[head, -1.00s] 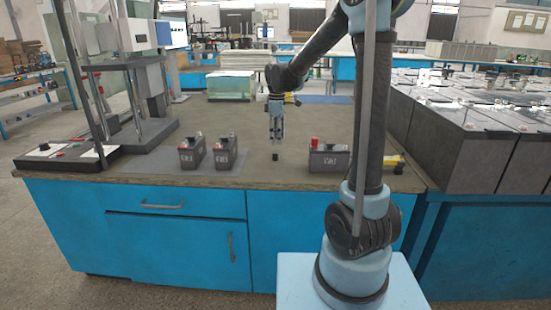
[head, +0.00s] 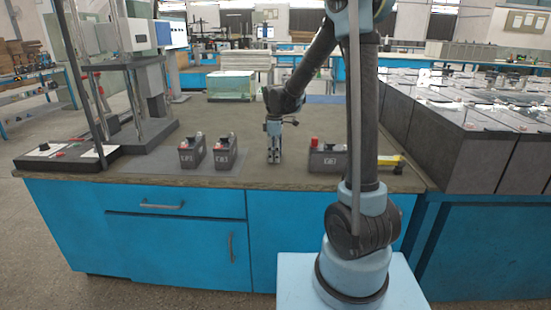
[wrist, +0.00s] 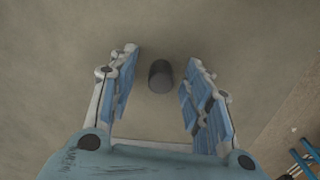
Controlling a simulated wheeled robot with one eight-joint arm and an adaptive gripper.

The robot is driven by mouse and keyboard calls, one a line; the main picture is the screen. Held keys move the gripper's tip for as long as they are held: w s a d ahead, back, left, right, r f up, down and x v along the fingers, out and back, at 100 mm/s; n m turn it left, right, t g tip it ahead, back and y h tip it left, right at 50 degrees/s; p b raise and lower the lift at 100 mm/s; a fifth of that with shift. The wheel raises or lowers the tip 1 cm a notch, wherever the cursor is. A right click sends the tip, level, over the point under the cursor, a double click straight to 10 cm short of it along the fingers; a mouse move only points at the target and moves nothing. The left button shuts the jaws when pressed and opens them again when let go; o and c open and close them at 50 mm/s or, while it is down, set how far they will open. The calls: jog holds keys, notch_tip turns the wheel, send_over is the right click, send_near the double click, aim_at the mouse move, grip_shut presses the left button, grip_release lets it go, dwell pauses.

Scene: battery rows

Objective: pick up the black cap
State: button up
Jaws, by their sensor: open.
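The black cap (wrist: 160,76) is a small dark cylinder on the worktop. In the wrist view it lies between the two finger lines, close to the fingertips, with a gap on each side. My gripper (head: 274,160) is open and points down at the worktop between the batteries. In the wrist view the gripper (wrist: 162,64) has its blue-padded fingers apart, with nothing held. In the head view the fingers hide the cap.
Two batteries (head: 192,154) (head: 224,154) stand left of my gripper. Another battery (head: 327,160) with a red cap (head: 315,142) stands close on its right. A yellow-handled tool (head: 389,160) lies further right. The worktop's front edge (head: 270,186) is near.

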jog(key=c, duration=0.8)
jog(key=shift+r, duration=0.1)
